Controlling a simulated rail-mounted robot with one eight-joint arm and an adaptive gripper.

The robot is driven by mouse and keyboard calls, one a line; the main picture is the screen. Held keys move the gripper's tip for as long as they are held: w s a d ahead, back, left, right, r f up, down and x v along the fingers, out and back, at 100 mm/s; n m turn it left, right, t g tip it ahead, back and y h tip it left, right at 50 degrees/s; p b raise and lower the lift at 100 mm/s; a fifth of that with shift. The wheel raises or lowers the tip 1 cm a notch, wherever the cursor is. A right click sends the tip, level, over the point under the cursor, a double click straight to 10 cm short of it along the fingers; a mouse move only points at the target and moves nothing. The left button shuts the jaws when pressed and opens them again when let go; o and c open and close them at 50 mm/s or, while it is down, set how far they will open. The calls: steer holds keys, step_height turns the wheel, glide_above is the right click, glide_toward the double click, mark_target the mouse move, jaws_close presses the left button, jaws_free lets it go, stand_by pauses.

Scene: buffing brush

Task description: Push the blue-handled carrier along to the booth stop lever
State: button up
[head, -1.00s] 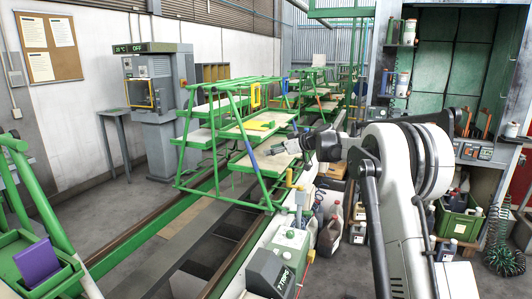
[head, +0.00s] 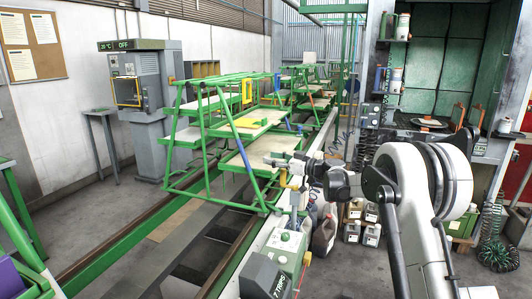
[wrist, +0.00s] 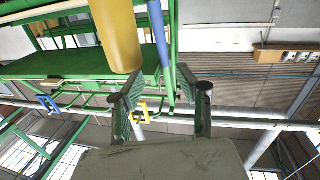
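The nearest green carrier (head: 192,108) stands on the rail line left of centre in the head view, with shelves and sloping legs. Its blue handle (head: 241,152) is on the front right leg; a blue bar (wrist: 158,40) also shows in the wrist view. A yellow-gripped lever (head: 285,179) stands just right of the carrier, but I cannot tell whether it is the booth stop lever. My gripper (head: 279,160) is just above that lever in the head view. In the wrist view my gripper (wrist: 167,92) has its fingers apart with nothing held. A thick yellow cylinder (wrist: 118,35) is close by.
A control box marked 7 TRIPS (head: 266,277) stands at the front beside the rail. More carriers (head: 310,82) line up behind. Jugs (head: 323,235) and the booth (head: 440,65) are to the right.

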mark_target(243, 152)
steer(key=x, duration=1.3)
steer(key=shift+a, duration=0.45)
steer(key=shift+c, duration=0.4)
jaws_close()
